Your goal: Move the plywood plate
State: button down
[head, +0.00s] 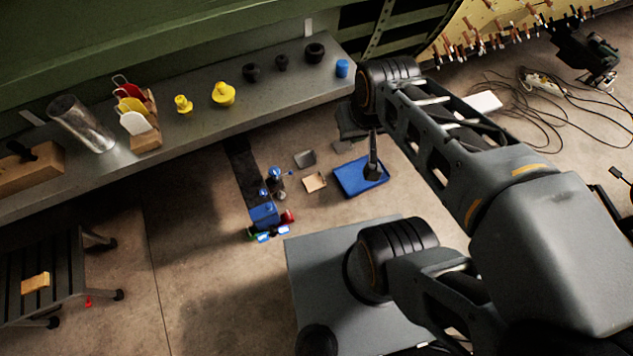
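A small tan square plate (315,182), which looks like plywood, lies flat on the concrete floor left of a blue tray. A second small tan piece (35,283) lies on a dark slatted step stool at the lower left; I cannot tell which of the two is the plywood plate. My arm reaches in from the right, and its end hangs near the shelf's right end, above the floor by the tray. My gripper (356,123) is small, dark and partly hidden by my wrist; its fingers are not clear. Both tan pieces appear apart from it.
A blue tray (350,180) with an upright dark tool stands on the floor. A grey square item (305,158) and a cluster of blue parts (264,214) lie nearby. A grey shelf (200,140) holds cups, yellow and black knobs and a metal cylinder. Cables lie at right.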

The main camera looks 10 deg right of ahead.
aim_at(315, 181)
jog(key=u, duration=1.95)
jog(key=k, duration=1.1)
jog(key=z, duration=1.45)
jog(key=i, duration=0.5)
jog(key=z, duration=0.05)
